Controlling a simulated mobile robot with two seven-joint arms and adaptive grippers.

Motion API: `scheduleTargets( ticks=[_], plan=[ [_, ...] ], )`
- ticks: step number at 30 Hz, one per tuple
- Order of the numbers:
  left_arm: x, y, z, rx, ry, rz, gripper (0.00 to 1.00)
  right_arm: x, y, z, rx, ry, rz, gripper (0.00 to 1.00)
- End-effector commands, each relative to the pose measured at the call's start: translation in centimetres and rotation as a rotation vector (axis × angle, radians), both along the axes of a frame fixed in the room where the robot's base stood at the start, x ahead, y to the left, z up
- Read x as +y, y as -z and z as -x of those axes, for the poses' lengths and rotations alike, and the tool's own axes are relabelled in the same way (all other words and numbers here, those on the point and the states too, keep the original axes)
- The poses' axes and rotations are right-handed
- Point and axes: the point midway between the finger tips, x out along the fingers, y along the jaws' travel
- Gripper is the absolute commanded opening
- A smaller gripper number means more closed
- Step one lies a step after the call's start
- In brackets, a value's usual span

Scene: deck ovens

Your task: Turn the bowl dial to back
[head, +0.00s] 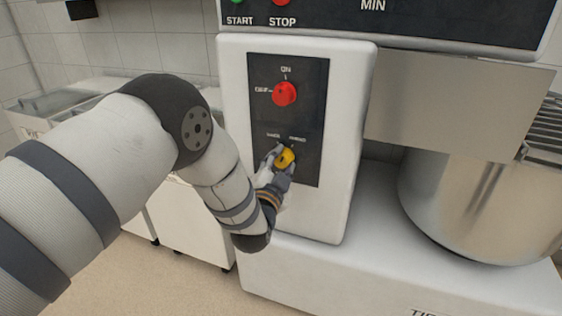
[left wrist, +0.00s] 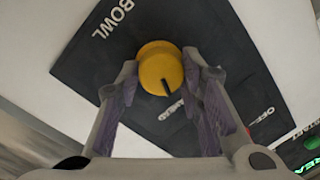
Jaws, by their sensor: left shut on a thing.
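The yellow bowl dial (head: 286,157) sits low on the dark control panel (head: 312,120) of the white mixer. In the left wrist view the dial (left wrist: 160,68) is a round yellow knob with a dark pointer mark, and the word BOWL shows beside it. My left gripper (head: 278,160) reaches the dial from the left, and its two fingers (left wrist: 157,85) are shut on the dial's sides. The small labels above the dial are too blurred to read surely in the head view. My right gripper is in neither view.
A red ON/OFF knob (head: 285,93) is above the dial on the same panel. Green START (head: 238,1) and red STOP (head: 281,2) buttons are at the top. A steel bowl (head: 480,205) stands at the right. White counters (head: 75,95) are behind my left arm.

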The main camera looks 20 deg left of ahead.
Motion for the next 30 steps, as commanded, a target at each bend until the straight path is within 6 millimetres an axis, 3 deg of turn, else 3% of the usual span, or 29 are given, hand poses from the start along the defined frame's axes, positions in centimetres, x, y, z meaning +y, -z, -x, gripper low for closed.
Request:
scheduleTargets(
  ticks=[18, 30],
  plan=[
    [0.3, -0.8, -0.2, 0.008, -0.001, 0.561, 0.06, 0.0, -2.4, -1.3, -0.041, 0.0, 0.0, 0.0],
    [0.4, -0.8, -0.2, 0.017, 0.0, 0.831, 0.06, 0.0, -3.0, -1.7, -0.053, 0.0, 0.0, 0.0]
  ],
)
